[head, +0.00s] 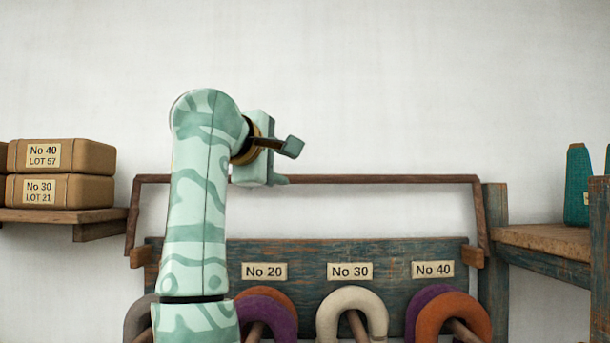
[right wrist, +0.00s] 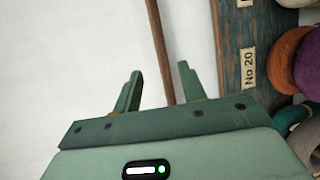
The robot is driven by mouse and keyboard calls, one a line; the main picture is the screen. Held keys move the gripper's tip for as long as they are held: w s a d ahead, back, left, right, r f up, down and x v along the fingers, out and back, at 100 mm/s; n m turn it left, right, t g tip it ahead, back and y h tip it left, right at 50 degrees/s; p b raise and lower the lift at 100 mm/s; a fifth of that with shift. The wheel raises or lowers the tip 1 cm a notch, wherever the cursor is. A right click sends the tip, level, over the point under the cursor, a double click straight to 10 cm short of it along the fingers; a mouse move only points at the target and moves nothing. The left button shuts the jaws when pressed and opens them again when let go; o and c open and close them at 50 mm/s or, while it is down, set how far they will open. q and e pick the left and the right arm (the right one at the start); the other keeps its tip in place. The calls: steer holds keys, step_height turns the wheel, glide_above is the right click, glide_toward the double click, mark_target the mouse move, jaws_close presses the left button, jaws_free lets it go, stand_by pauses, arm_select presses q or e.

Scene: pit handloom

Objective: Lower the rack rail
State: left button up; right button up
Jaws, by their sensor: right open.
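The rack rail (head: 390,179) is a thin brown bar in a raised position above the blue rack board (head: 310,252), with a side arm sloping down at each end. My right gripper (head: 287,164) is at the left half of the rail, its jaws open. In the right wrist view the rail (right wrist: 158,45) runs lengthwise into the gap between the two fingers of the gripper (right wrist: 160,69). I cannot tell whether the fingers touch it. My right arm hides part of the rail and board. My left gripper is not in view.
Below labels No 20, No 30 and No 40 hang yarn hanks, one cream (head: 350,304) and others orange and purple, on pegs. Wrapped packets (head: 62,158) sit on a left shelf (head: 60,215). Teal cones (head: 577,185) stand on a right shelf (head: 550,238). The wall above is clear.

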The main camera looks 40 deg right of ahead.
mark_target(305, 178)
steer(key=p+x, duration=0.3)
steer(key=x, duration=0.8)
steer(key=shift+d, duration=0.1)
steer(key=shift+w+d+f, duration=0.15)
steer(key=shift+w+d, duration=0.05)
steer(key=shift+d, duration=0.2)
steer(key=shift+c, duration=0.2)
steer(key=shift+a, duration=0.1)
jaws_close()
